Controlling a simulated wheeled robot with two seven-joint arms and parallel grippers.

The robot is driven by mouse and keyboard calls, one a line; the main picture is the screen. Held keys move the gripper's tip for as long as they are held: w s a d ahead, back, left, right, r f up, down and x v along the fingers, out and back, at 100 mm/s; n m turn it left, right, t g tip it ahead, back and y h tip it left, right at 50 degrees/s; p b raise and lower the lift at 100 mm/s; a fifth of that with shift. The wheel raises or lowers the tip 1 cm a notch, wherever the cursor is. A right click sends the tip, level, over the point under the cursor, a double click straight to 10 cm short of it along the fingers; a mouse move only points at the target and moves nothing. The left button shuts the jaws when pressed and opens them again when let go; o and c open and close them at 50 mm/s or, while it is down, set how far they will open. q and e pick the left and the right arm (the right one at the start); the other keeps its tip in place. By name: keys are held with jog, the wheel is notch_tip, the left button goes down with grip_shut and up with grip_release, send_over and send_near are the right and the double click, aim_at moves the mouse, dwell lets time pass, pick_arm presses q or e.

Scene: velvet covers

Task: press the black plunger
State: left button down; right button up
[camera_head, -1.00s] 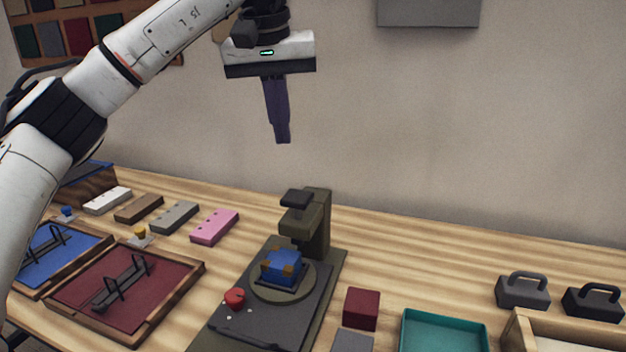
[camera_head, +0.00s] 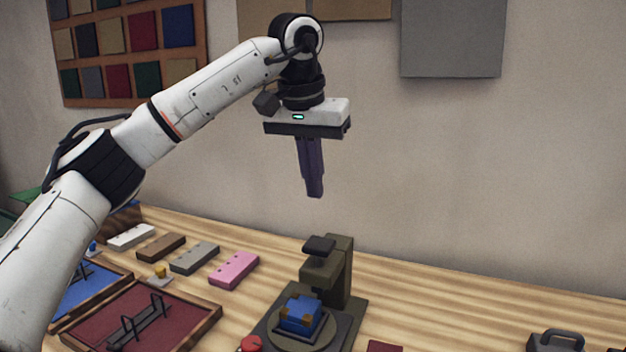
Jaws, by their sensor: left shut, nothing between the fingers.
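The black plunger (camera_head: 319,245) is the flat dark cap on top of the olive-green press (camera_head: 341,270), on the table. Below it, a blue block with brown corners (camera_head: 301,313) sits on the press's round plate. My left gripper (camera_head: 316,194) is shut and empty, pointing down. In the picture it is just above the plunger, with a clear gap between them. My right gripper is not in view.
A red knob (camera_head: 250,344) is at the press base's front left. A red tray (camera_head: 190,318) and blue tray (camera_head: 92,287) with wire handles lie left. White, brown, grey and pink (camera_head: 234,269) bars lie behind them. A dark handled weight (camera_head: 556,341) is at right.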

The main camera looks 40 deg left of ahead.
pick_arm(q)
send_near(320, 242)
jog(key=x, duration=0.5)
jog(key=shift+w+a+f, duration=0.15)
jog(key=shift+f, duration=0.35)
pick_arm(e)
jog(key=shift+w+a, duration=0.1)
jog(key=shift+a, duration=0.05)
pick_arm(q)
jog(key=shift+f, duration=0.1)
